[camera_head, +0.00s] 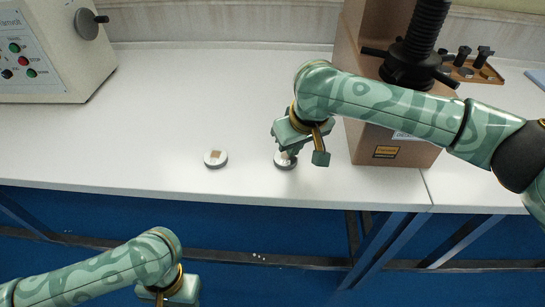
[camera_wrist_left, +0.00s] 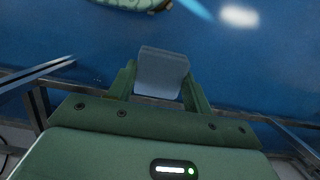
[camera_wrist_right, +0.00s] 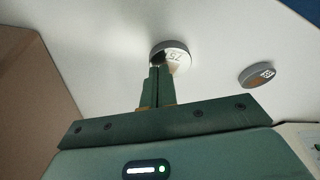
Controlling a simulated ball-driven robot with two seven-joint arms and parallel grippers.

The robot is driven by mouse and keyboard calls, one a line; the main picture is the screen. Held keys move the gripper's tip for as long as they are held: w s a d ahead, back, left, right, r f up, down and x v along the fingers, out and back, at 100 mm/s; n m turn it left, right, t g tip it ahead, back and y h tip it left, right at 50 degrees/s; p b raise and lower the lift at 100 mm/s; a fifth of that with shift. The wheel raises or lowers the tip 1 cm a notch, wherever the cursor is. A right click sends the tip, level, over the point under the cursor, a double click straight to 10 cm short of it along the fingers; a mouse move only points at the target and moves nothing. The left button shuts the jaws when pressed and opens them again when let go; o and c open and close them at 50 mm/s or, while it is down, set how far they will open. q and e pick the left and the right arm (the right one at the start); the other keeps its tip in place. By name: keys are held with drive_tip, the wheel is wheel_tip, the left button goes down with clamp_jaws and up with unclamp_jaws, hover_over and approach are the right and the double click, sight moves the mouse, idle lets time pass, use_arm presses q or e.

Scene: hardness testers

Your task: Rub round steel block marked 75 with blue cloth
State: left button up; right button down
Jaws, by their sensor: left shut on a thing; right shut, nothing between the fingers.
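The round steel block marked 75 (camera_wrist_right: 176,50) lies flat on the white bench, and in the head view (camera_head: 284,163) it is partly hidden by my right gripper. My right gripper (camera_wrist_right: 157,72) is shut and empty, with its fingertips at the near edge of this block; I cannot tell whether they touch it. It also shows in the head view (camera_head: 291,153). My left gripper (camera_wrist_left: 161,85) is shut on the blue cloth (camera_wrist_left: 163,68), a grey-blue folded piece, low in front of the bench. In the head view the cloth is out of sight.
Another round block (camera_head: 215,159) with a brown patch lies to the left on the bench (camera_head: 190,105). A brown tester (camera_head: 393,150) stands close at the right, and a pale tester (camera_head: 50,55) at the far left. A wooden holder (camera_head: 480,72) stands behind. The middle is clear.

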sight(294, 158)
use_arm(q)
drive_tip(key=shift+r, duration=0.1)
use_arm(e)
drive_tip(key=shift+f, duration=0.15)
